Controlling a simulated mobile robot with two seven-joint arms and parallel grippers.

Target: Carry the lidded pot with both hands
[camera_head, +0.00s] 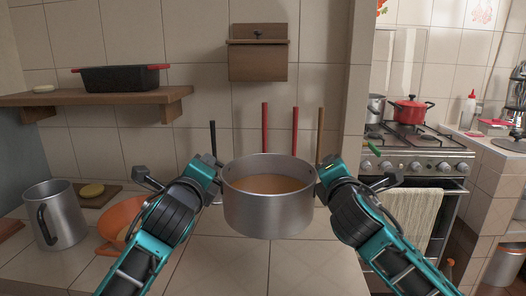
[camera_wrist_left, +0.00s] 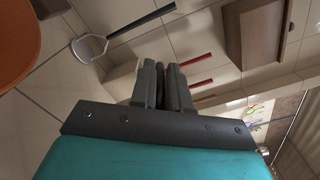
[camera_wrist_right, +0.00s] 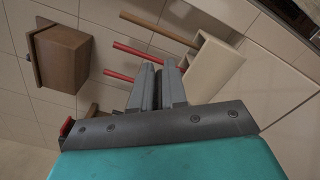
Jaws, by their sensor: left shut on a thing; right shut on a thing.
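A steel pot (camera_head: 268,210) with brownish contents is upright in the middle of the head view, and it appears to be held above the counter. No lid shows on it. My left gripper (camera_head: 216,180) is shut at the pot's left side, on its handle. My right gripper (camera_head: 323,182) is shut at the right side, on the other handle. The handles are mostly hidden by the fingers. In the left wrist view the fingers (camera_wrist_left: 165,84) are close together around a dark piece. The fingers in the right wrist view (camera_wrist_right: 157,86) look the same.
A steel jug (camera_head: 62,222) and an orange bowl (camera_head: 118,216) stand on the counter (camera_head: 215,262) at left. Utensils with red handles (camera_head: 265,125) stand behind the pot. A stove (camera_head: 425,150) with a red pot (camera_head: 410,110) is at right. A shelf (camera_head: 90,97) holds a black pan (camera_head: 120,79).

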